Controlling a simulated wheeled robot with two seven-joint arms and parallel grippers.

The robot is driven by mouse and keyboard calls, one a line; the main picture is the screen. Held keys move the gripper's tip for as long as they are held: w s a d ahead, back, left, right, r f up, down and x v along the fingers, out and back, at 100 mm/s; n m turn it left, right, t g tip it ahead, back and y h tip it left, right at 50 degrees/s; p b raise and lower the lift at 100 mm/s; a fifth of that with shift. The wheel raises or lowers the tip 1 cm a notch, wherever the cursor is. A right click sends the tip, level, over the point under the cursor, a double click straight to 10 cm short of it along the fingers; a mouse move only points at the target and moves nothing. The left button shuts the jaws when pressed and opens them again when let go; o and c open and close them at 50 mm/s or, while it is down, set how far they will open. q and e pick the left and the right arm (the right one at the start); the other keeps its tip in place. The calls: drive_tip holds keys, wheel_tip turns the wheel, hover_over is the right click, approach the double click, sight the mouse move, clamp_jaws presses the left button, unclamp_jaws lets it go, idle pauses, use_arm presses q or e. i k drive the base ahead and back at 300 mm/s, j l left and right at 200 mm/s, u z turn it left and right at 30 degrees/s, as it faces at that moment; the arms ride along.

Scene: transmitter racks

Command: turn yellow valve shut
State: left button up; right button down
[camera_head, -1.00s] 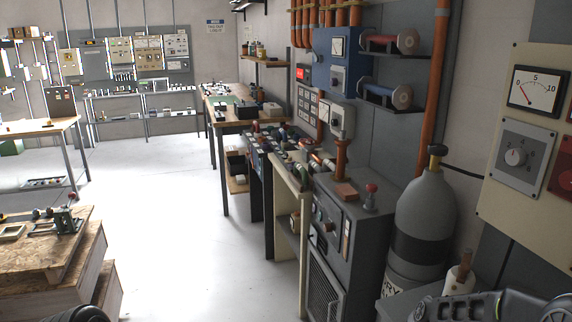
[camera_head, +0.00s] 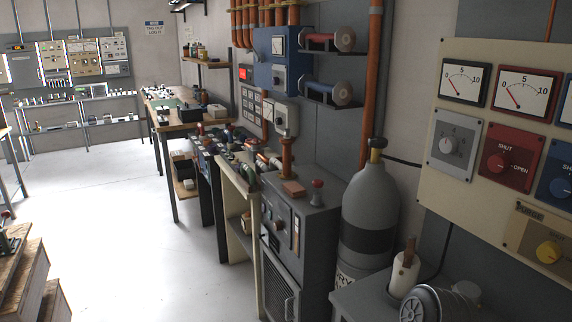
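The yellow valve (camera_head: 549,252) is a round yellow knob on a tan plate labelled PURGE, at the lower right of the cream control panel (camera_head: 440,150). A word that looks like SHUT is printed above the knob. Which way the knob points is too small to tell. A red knob (camera_head: 498,163) on a red plate marked SHUT and OPEN sits above and left of it. A blue plate (camera_head: 560,180) with a blue knob is partly cut off at the right edge. Neither of my grippers is clearly in view.
A grey gas cylinder (camera_head: 368,205) with a yellow-brown top stands left of the panel. A grey cabinet (camera_head: 300,225) stands beside it. A grey surface below the panel holds a white roll (camera_head: 404,274) and a grey wheel-shaped part (camera_head: 425,303). Open floor (camera_head: 150,230) lies at left.

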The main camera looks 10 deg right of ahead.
sight(549, 251)
drive_tip(key=z, duration=1.85)
